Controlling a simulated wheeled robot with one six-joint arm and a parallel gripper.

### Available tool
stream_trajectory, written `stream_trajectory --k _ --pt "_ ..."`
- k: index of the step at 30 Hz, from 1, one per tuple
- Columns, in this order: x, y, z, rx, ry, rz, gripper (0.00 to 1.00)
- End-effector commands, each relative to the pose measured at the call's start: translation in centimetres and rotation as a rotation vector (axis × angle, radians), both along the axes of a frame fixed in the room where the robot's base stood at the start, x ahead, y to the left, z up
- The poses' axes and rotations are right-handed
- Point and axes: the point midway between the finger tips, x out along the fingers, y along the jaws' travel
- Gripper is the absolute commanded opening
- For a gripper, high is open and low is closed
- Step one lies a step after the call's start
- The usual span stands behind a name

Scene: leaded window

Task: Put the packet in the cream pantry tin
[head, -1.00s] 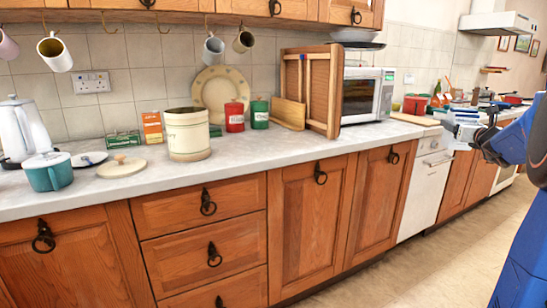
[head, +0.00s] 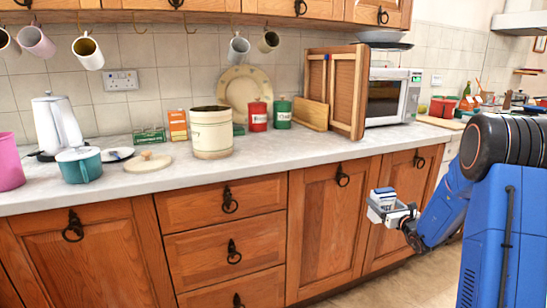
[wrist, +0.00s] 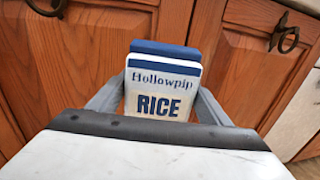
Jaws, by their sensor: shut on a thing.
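The packet (wrist: 162,85) is a small white and blue box marked "Hollowpip RICE". My gripper (head: 388,207) is shut on it, with a finger on each side in the wrist view. In the head view the packet (head: 383,197) shows in front of the lower cupboard doors, below the counter's level. The cream pantry tin (head: 212,134) stands upright on the counter, up and to the left of my gripper. It looks open at the top; its inside is mostly hidden. A round lid (head: 148,162) with a wooden knob lies on the counter left of the tin.
The counter (head: 250,160) has clear room in front of and right of the tin. Orange (head: 178,125) and green boxes, red (head: 258,116) and green canisters (head: 282,113) stand behind it. A teal pot (head: 80,164) is left. Mugs hang above. A wooden cabinet (head: 337,90) and microwave (head: 393,96) stand right.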

Motion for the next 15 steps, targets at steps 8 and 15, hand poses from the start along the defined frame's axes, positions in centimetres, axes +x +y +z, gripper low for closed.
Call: stream_trajectory --k 8,15 --pt "-2.0 9.6 -9.7 0.003 0.006 0.069 0.28" --pt "-4.3 14.3 -14.6 0.002 0.001 0.089 0.28"
